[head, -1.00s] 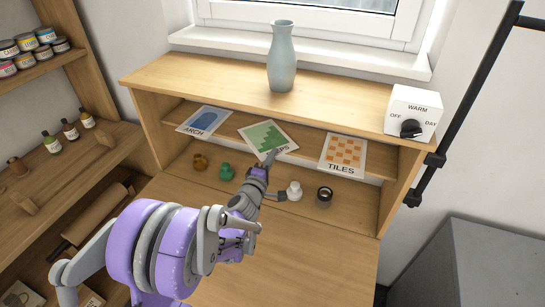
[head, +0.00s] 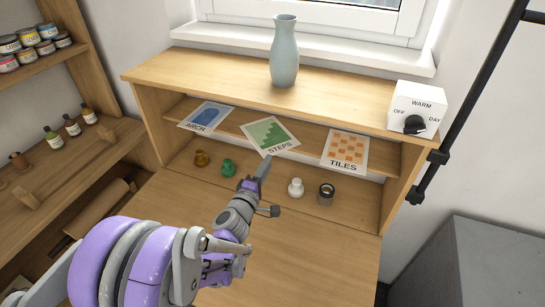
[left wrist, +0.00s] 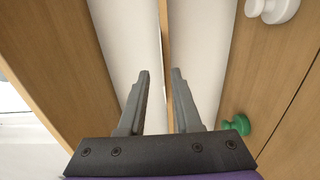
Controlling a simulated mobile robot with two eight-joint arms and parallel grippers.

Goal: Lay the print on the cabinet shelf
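The STEPS print (head: 269,133), white with a green stair shape, lies turned at an angle on the cabinet shelf (head: 227,126). It lies between the ARCH print (head: 206,115) and the TILES print (head: 346,149). Its lower corner reaches the shelf's front edge. My left gripper (head: 264,160) is just in front of and below that corner. In the left wrist view its two fingers (left wrist: 158,75) stand apart with nothing held between them. The thin shelf edge (left wrist: 166,40) shows beyond them. I cannot make out a print in the left wrist view. My right gripper is not in view.
Below the shelf stand a brown knob (head: 202,159), a green knob (head: 228,167), a white knob (head: 296,187) and a dark ringed piece (head: 326,194). A blue vase (head: 284,52) and a white dial box (head: 416,109) stand on top. The desk front is clear.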

